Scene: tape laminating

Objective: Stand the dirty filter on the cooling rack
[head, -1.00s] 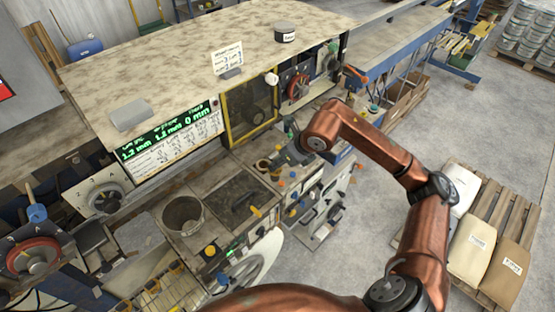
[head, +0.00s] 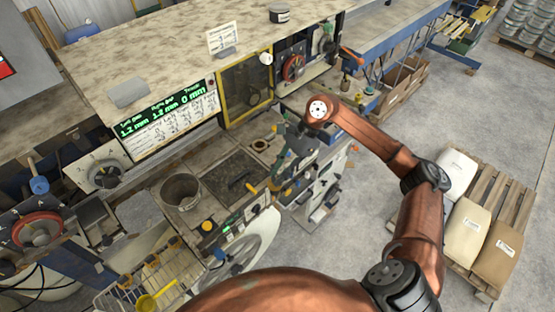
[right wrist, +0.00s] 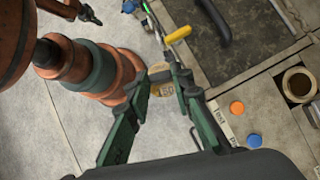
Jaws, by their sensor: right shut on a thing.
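My right gripper (right wrist: 168,75) has green fingers and is shut on a small tan piece with partly legible lettering, which I take for the dirty filter (right wrist: 163,88). Most of it is hidden by the fingers, and it hangs in the air over the floor and machine edge. In the head view, the right gripper (head: 289,145) is near the machine's front right, and the filter cannot be made out. A wire rack with yellow parts, which looks like the cooling rack (head: 118,296), is at the lower left, cut by the frame edge, apart from this gripper.
A yellow scoop-like thing (head: 158,296) is at the wire rack. A round pot (head: 181,190) and a dark panel (head: 235,176) with a black handle lie between rack and right gripper. A yellow-framed mesh guard (head: 246,88) stands behind. Open floor (head: 365,220) is at right.

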